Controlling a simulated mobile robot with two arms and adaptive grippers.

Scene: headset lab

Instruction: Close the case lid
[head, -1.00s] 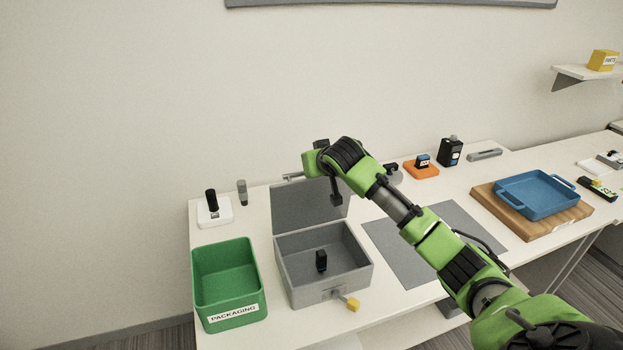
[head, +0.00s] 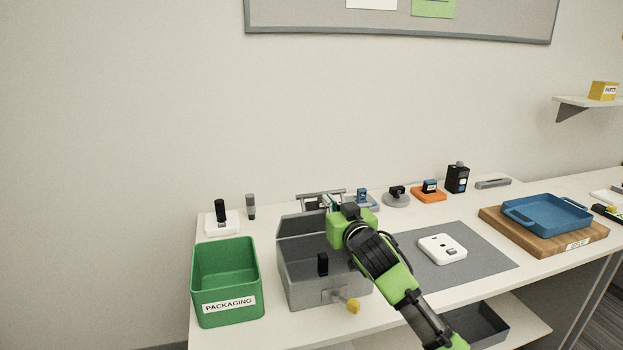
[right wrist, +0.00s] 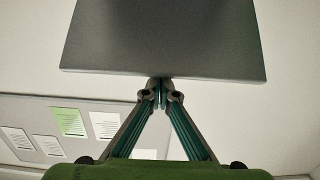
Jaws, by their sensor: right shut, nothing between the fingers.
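The grey case (head: 303,292) stands on the table, with a small black object (head: 322,264) inside. Its lid (head: 303,224) is raised at the back of the case; its exact tilt is hard to judge, and my right arm covers its right part. My right gripper (head: 331,201) is behind the lid's top edge in the head view. In the right wrist view the gripper (right wrist: 160,88) is shut and empty, its tips at the edge of the grey lid (right wrist: 165,40); whether they touch is unclear. My left gripper is not in view.
A green packaging bin (head: 228,282) stands left of the case. A white device (head: 442,248) lies on the grey mat (head: 480,262) to the right. Several small devices line the back.

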